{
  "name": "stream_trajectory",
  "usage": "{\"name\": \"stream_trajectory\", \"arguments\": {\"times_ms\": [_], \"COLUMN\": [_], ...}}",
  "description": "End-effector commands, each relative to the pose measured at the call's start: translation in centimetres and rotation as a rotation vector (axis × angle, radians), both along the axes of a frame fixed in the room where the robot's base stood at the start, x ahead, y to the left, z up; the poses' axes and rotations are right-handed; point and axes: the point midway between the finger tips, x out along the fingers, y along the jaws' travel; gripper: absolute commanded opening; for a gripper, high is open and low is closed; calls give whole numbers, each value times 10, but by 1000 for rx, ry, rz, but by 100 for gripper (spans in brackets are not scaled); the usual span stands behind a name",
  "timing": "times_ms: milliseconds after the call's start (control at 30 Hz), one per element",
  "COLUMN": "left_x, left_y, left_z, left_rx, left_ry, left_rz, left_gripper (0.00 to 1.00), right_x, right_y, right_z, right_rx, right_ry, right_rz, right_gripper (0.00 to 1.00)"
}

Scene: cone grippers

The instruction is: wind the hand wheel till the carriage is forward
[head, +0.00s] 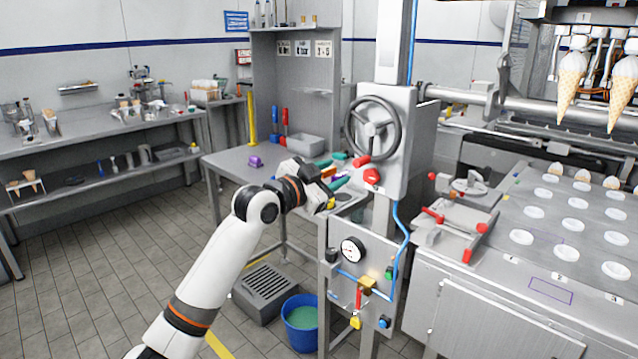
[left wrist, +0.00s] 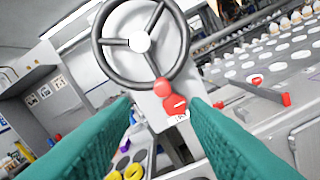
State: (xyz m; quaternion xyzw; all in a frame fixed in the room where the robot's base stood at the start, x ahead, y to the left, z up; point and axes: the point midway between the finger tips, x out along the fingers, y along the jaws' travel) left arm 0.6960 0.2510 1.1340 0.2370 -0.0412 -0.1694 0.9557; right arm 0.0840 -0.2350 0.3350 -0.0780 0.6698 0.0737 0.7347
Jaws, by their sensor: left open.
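The hand wheel (head: 373,128) is a dark ring with grey spokes and a red knob at its lower rim. It is mounted on the grey upright housing right of centre. In the left wrist view the hand wheel (left wrist: 140,42) fills the upper middle, with its red knob (left wrist: 163,88) at the bottom of the rim. My left gripper (head: 340,172) is open and empty, just left of and below the wheel. Its green fingers (left wrist: 150,125) stand apart with the knob between and beyond them. Which part is the carriage, I cannot tell. My right gripper is not in view.
A red button (head: 372,176) sits on the housing just below the knob. A gauge panel (head: 352,250) with blue hoses stands below. A grey side table (head: 225,160) is behind my left arm. The machine bed with white round seats (head: 540,250) is at right.

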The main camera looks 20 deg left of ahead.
Motion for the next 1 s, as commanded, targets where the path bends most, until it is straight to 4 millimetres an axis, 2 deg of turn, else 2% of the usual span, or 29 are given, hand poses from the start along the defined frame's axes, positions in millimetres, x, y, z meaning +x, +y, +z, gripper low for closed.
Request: {"name": "stream_trajectory", "arguments": {"times_ms": [100, 300, 833, 933, 1000], "left_x": [-20, -36, -37, -31, -22], "left_y": [8, 15, 15, 19, 25], "left_z": [-2, 0, -1, -20, -49], "left_rx": [3, 0, -3, -16, -39], "left_ry": [-1, 0, 3, 37, 86], "left_rz": [1, 1, 2, 19, 45], "left_gripper": [42, 42, 42, 42, 42], "right_x": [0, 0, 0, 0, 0], "right_y": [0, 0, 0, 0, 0], "right_z": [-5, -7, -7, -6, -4], "right_rx": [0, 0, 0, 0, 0], "right_ry": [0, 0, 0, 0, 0], "right_rz": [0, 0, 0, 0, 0], "right_gripper": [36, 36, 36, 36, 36]}}
